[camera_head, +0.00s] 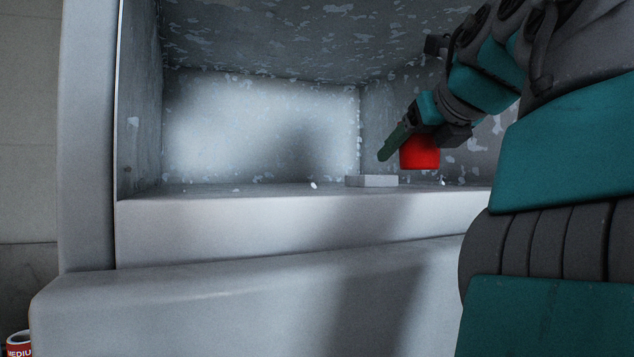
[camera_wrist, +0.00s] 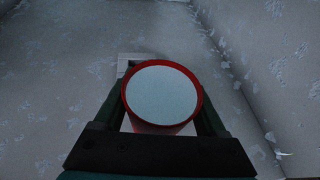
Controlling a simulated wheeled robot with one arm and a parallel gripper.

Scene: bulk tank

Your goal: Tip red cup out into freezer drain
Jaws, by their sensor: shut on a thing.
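The red cup (camera_head: 419,153) is in my gripper (camera_head: 396,143), inside the freezer. In the wrist view the two fingers lie on either side of the cup (camera_wrist: 127,97), and its rim is round a pale, flat surface close to the top. The cup looks about upright, above the freezer floor. The freezer drain appears to be the low pale square block (camera_head: 371,181) on the floor, just left of and below the cup. In the wrist view, the cup hides most of the block (camera_wrist: 124,66).
The freezer (camera_head: 240,215) has a raised front lip and frosted side, back and top walls. The right wall is close to my gripper. Small white flakes lie on the floor. A red-and-white can (camera_head: 18,344) stands outside at lower left.

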